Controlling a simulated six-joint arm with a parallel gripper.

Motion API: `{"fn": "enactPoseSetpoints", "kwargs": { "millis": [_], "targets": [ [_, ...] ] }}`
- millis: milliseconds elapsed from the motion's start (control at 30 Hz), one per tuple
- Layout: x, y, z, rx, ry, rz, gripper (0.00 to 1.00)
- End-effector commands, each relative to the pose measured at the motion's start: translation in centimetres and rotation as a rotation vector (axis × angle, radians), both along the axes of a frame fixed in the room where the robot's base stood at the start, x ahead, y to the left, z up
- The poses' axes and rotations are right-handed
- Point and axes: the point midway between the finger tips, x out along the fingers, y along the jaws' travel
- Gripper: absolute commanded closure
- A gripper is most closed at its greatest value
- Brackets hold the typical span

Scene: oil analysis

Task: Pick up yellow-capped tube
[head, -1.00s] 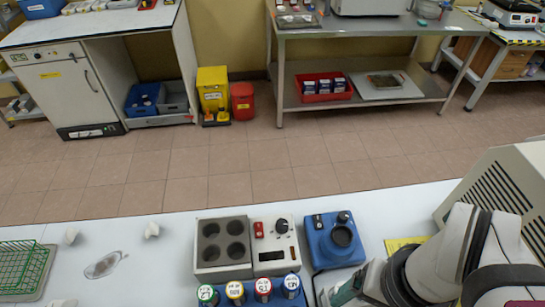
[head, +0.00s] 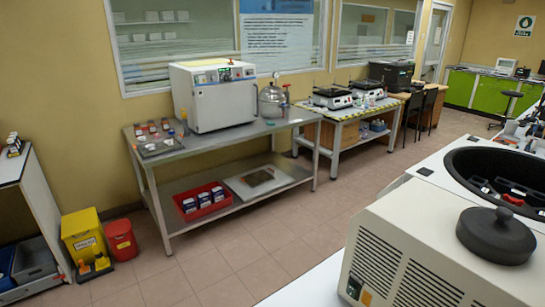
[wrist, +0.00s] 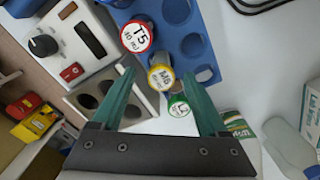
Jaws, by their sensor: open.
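The yellow-capped tube (wrist: 161,78) stands in a row of capped tubes in the wrist view, its white labelled top facing me. My gripper (wrist: 158,74) has two green fingers spread apart, with the yellow cap between their tips in the picture. I cannot tell how far above the cap the tips are. The red-capped tube (wrist: 136,37) is just beyond it and the green-capped tube (wrist: 179,106) is nearer. A blue rack (wrist: 196,30) with round holes lies beside the row. The head view shows neither the tubes nor my gripper.
In the wrist view, a white device with a black knob (wrist: 43,45) and a grey block with round wells (wrist: 88,101) stand left of the tubes. A clear bottle (wrist: 290,147) is at right. A centrifuge (head: 425,250) fills the head view's lower right.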

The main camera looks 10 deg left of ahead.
Motion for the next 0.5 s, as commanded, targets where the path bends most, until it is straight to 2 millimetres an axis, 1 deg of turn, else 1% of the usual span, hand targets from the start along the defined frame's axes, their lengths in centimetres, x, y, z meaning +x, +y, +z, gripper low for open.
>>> {"fn": "enactPoseSetpoints", "kwargs": {
  "millis": [33,100,200,400,433,500],
  "targets": [
    [-0.2,0.1,-1.1,-0.005,0.001,0.002,0.23],
    [-0.3,0.1,-2.4,-0.004,0.001,-0.001,0.23],
    [-0.2,0.1,-3.5,-0.003,0.000,0.000,0.23],
    [-0.2,0.2,-3.6,0.000,0.000,-0.001,0.23],
    [-0.2,0.2,-3.6,0.000,0.000,-0.001,0.27],
    [-0.2,0.2,-3.6,0.000,0.000,-0.001,0.39]
  ]
}}
